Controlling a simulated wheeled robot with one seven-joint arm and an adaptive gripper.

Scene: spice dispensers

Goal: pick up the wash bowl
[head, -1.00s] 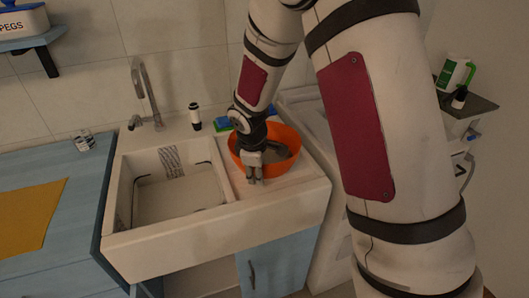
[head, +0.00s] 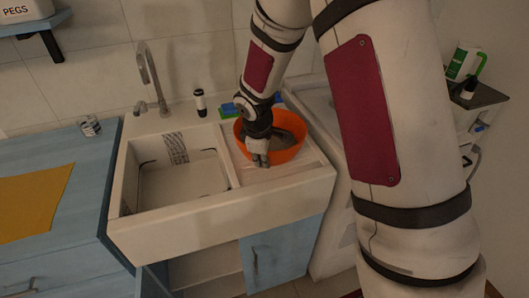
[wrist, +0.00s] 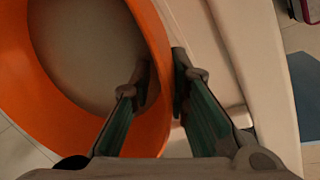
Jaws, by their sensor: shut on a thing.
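The orange wash bowl (head: 288,153) is on the drainboard (head: 312,172) at the right of the sink. It looks upright and low on the board; I cannot tell whether its base touches. My gripper (head: 260,161) comes down from above and is shut on the bowl's near rim. In the wrist view the bowl (wrist: 75,100) fills the left side. Its right wall passes between the two fingers of my gripper (wrist: 163,76), one inside and one outside. My wrist hides part of the bowl in the head view. A dark grey shape shows inside the bowl.
The sink basin (head: 183,183) lies left of the bowl, with a faucet (head: 146,72) behind it. A small dark-topped bottle (head: 200,103) and a blue-green item (head: 229,110) stand near the back. A shelf with bottles (head: 482,97) is at the right.

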